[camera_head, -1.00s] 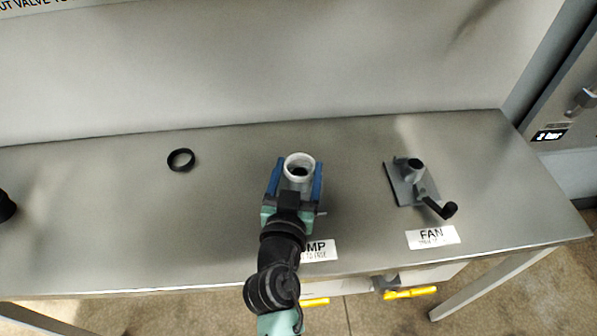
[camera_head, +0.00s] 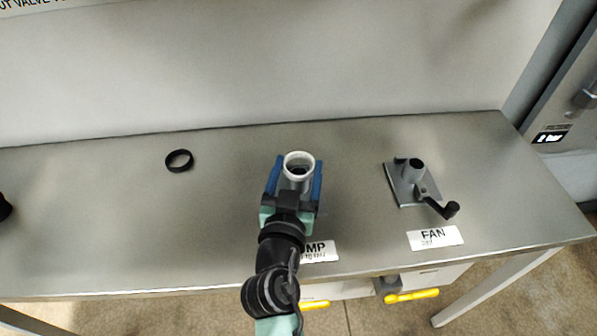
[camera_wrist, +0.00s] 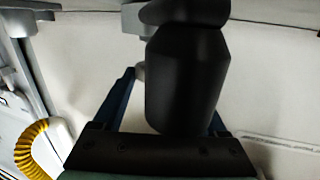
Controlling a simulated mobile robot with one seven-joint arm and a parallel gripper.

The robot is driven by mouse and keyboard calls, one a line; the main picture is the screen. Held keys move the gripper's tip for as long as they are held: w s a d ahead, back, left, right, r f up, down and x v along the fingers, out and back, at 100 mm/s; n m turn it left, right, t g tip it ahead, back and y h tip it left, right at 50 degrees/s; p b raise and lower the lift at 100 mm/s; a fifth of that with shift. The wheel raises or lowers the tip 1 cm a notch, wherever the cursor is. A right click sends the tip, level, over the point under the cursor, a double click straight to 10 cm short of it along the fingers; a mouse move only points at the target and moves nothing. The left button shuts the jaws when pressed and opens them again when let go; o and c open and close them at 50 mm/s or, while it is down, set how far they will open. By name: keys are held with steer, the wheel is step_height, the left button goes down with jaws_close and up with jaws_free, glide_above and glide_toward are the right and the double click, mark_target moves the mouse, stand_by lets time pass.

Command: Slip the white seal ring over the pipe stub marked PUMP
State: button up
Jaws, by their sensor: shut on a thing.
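The white seal ring (camera_head: 288,161) is at the tips of my gripper (camera_head: 298,168), whose blue fingers are shut on it. In the head view it lies over the grey pipe stub at the PUMP place, and a dark opening shows inside it. I cannot tell whether the ring is around the stub or just above it. My wrist partly covers the PUMP label (camera_head: 322,251).
The FAN stub (camera_head: 416,164) stands on a grey plate to the right, with a black-knobbed crank and a FAN label (camera_head: 435,237). A black ring (camera_head: 179,161) lies left on the bare metal table (camera_head: 110,220). Yellow handles (camera_head: 412,295) show below the front edge.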

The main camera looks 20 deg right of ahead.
mark_target(299, 186)
steer(key=shift+g, duration=0.5)
steer(key=f, duration=0.5)
steer(key=shift+s+b, duration=0.25)
steer(key=shift+b, duration=0.1)
steer(key=shift+r, duration=0.1)
steer(key=shift+r+p, duration=0.55)
steer(key=shift+p, duration=0.05)
steer(key=shift+w+r+p, duration=0.3)
steer(key=shift+r+p, duration=0.4)
steer(key=shift+r, duration=0.05)
steer(key=shift+w+r+p, duration=0.3)
steer(key=shift+r+p, duration=0.35)
steer(key=shift+r, duration=0.1)
steer(key=shift+r+p, duration=0.9)
steer(key=shift+r, duration=0.55)
